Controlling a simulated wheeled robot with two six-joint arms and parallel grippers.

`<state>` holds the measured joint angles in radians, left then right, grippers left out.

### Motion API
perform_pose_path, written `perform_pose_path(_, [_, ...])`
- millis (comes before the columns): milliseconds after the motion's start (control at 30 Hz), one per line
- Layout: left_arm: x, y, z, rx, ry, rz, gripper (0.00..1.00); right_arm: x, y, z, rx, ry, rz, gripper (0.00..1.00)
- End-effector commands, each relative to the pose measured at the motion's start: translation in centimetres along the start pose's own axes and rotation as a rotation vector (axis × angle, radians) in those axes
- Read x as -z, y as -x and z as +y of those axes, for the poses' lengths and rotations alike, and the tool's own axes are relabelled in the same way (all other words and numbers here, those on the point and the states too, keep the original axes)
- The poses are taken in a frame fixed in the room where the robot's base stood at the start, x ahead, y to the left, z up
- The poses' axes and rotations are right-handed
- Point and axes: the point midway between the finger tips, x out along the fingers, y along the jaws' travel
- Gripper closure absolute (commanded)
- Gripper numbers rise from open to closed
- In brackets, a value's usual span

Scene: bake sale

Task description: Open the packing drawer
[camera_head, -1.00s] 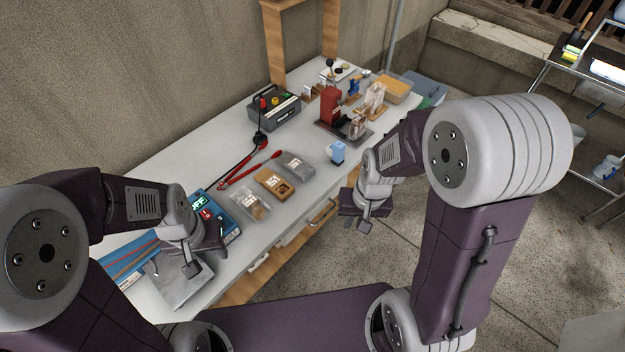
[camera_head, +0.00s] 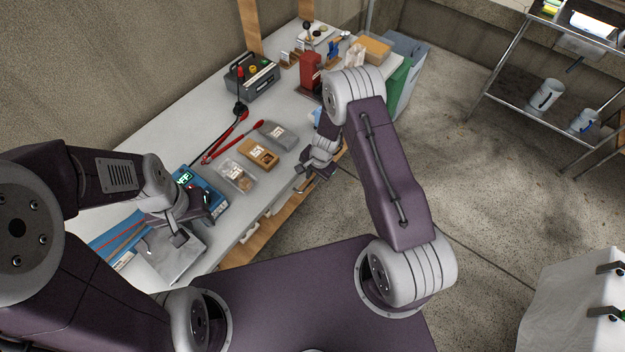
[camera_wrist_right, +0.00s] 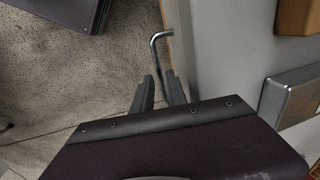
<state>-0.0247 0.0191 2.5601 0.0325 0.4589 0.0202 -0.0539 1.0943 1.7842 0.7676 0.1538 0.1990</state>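The white table (camera_head: 140,143) has wooden drawer fronts (camera_head: 284,213) under its front edge. I cannot tell which one is the packing drawer. One metal handle (camera_head: 250,233) shows left of my right gripper (camera_head: 311,178), which is low at the table's front edge. In the right wrist view, a bent metal handle (camera_wrist_right: 153,43) sticks out from the front, just beyond the fingertips of the right gripper (camera_wrist_right: 159,84).
On the table are a clear box (camera_head: 236,176), a brown box (camera_head: 258,153), a grey box (camera_head: 279,134), red tongs (camera_head: 236,140), a blue device (camera_head: 207,197) and a grey toolbox (camera_head: 251,78). A metal shelf (camera_head: 535,92) stands right. The floor (camera_head: 430,150) between is clear.

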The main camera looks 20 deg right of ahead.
Motion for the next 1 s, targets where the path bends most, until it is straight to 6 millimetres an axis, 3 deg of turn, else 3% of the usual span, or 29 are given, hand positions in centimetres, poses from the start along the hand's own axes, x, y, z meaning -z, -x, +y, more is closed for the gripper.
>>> perform_pose_path(133, [-0.03, -0.34, 0.0, 0.0, 0.0, 0.0, 0.64, -0.03, -1.6, 0.04, -0.001, 0.0, -0.001, 0.82])
perform_pose_path(400, [-0.02, -0.31, -0.01, 0.0, 0.0, 0.0, 0.64, -0.02, -1.76, -0.02, 0.0, 0.001, 0.0, 0.82])
perform_pose_path(500, [-0.02, -0.31, 0.0, 0.0, 0.0, 0.0, 0.64, -0.02, -1.75, -0.02, 0.0, 0.001, -0.001, 1.0])
perform_pose_path(1000, [-0.03, -0.31, 0.0, 0.0, 0.0, 0.0, 0.64, -0.02, -1.74, -0.01, 0.0, 0.001, -0.001, 1.0])
